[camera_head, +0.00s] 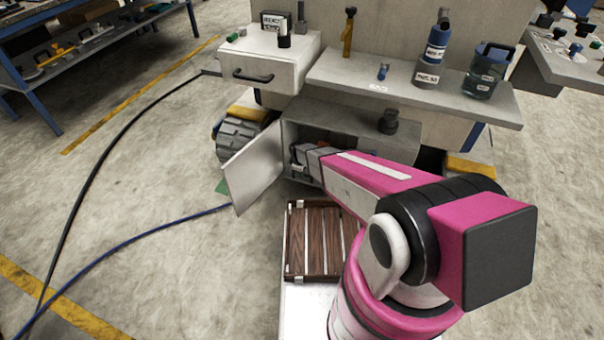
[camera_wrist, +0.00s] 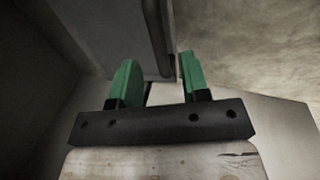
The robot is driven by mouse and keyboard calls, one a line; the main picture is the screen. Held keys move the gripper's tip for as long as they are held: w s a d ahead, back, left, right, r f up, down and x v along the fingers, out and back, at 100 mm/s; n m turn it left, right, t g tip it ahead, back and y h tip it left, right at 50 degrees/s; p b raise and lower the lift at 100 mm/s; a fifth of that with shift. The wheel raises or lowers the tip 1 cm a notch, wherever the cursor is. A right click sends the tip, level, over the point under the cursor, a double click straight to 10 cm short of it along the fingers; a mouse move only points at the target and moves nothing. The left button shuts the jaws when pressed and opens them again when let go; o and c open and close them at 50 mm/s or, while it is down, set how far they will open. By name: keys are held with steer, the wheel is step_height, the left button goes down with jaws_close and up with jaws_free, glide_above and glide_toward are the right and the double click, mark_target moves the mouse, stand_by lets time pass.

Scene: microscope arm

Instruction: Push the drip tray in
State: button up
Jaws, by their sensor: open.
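I cannot clearly make out a drip tray in either view. The grey open cabinet (camera_head: 352,118) is low on the machine, its inside mostly hidden by my arm. Its door (camera_head: 254,168) is swung open to the left. My gripper (camera_head: 297,154) is at the cabinet opening, just right of the door, and its tips are hard to see there. In the wrist view my gripper (camera_wrist: 157,62) shows two green fingers apart with nothing held between them. A grey panel with an upright dark edge lies beyond the fingers; whether they touch it is unclear.
Above the cabinet are a drawer unit (camera_head: 268,66) with a black handle and a shelf (camera_head: 330,72) carrying bottles and a jug (camera_head: 487,72). A slatted wooden crate (camera_head: 314,238) lies below my arm. Hoses cross the open floor at left.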

steer(key=shift+w+d+f, duration=0.1)
steer(key=shift+w+f, duration=0.05)
steer(key=shift+f, duration=0.55)
steer(key=shift+w+f, duration=0.1)
steer(key=shift+f, duration=0.6)
steer(key=shift+c, duration=0.2)
jaws_close()
glide_above(307, 170)
steer(key=shift+s, duration=0.2)
steer(key=shift+w+r, duration=0.1)
steer(key=shift+w, duration=0.15)
steer(key=shift+o, duration=0.2)
jaws_free()
steer(key=shift+d, duration=0.1)
